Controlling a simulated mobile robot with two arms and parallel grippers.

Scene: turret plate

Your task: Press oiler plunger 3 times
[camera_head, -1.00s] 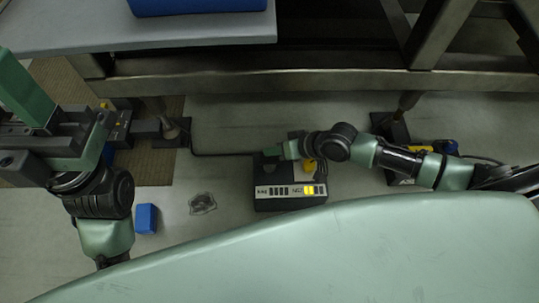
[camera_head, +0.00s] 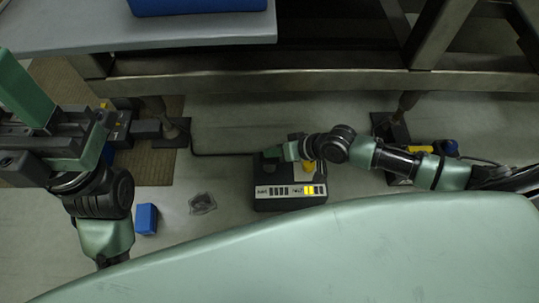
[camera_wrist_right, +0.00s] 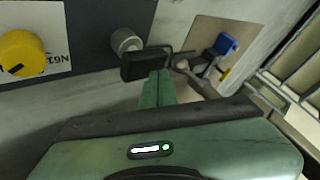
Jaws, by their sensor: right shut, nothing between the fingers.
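A dark box (camera_head: 262,187) stands on the floor in the middle of the head view, with a white strip of dark and yellow marks along its near side. In the right wrist view its top (camera_wrist_right: 90,25) carries a yellow round knob (camera_wrist_right: 22,53) on a white label and a grey cylindrical plunger (camera_wrist_right: 125,42). My right gripper (camera_head: 272,152) is shut and empty over the box's far left part. In the right wrist view its fingertips (camera_wrist_right: 157,78) are close to a small black block (camera_wrist_right: 147,63); contact is unclear. My left gripper (camera_head: 50,140) is at the left, its jaws unclear.
A blue block (camera_head: 146,218) and a clear crumpled item (camera_head: 202,204) lie on the floor left of the box. A metal frame beam (camera_head: 300,84) crosses behind. A grey tabletop (camera_head: 120,38) is at upper left. A dark cable (camera_head: 220,154) runs left from the box.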

